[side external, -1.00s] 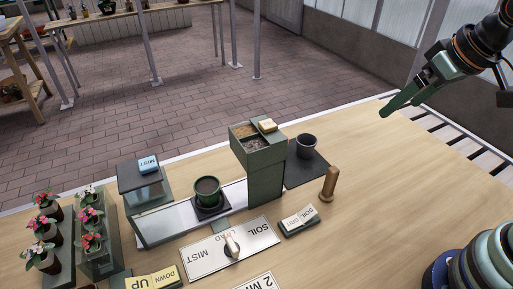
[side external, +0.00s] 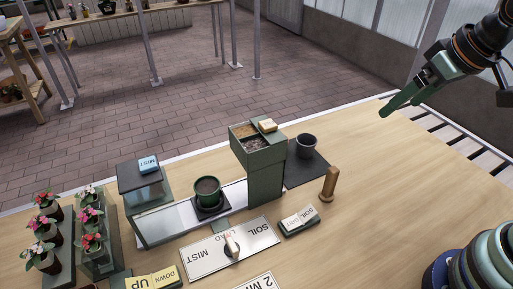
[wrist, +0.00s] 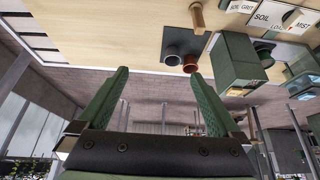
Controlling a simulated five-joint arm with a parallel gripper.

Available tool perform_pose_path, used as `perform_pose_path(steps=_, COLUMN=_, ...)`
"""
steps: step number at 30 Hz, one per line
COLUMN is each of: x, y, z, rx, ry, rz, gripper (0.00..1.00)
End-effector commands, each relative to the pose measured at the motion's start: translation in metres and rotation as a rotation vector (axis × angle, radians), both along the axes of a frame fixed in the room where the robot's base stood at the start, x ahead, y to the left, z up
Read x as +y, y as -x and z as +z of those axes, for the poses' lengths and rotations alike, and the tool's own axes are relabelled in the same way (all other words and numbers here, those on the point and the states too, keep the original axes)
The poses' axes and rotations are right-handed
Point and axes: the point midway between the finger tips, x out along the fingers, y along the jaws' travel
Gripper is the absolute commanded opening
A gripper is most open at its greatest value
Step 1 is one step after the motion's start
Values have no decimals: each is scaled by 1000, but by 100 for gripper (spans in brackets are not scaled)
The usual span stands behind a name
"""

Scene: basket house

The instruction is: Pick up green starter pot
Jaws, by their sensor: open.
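The green starter pot (side external: 207,188) stands upright, filled with dark soil, on a small black square plate on the pale track in the side view. It is left of the tall green soil box (side external: 259,170). In the wrist view, the soil box (wrist: 239,62) hides most of that area. My gripper (side external: 400,98) is raised at the upper right, well apart from the pot. In the wrist view, my gripper (wrist: 157,75) has its two green fingers spread with nothing between them.
A dark pot (side external: 306,147) stands on a black mat (side external: 311,172), right of the soil box. A wooden peg (side external: 329,184) stands nearby. A mist box (side external: 141,183), flowering pots (side external: 91,215) and a lever on a label plate (side external: 232,243) are left and front.

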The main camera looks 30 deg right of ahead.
Motion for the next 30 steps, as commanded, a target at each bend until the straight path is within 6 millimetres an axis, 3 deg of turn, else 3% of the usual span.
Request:
perform_pose_path(steps=20, x=4, y=-5, z=4, rx=8, ry=9, rz=30, gripper=100)
perform_pose_path(steps=25, x=25, y=-30, z=19, rx=55, ry=56, rz=188, gripper=100)
perform_pose_path(steps=30, x=61, y=-66, z=33, rx=114, ry=125, rz=423, gripper=100)
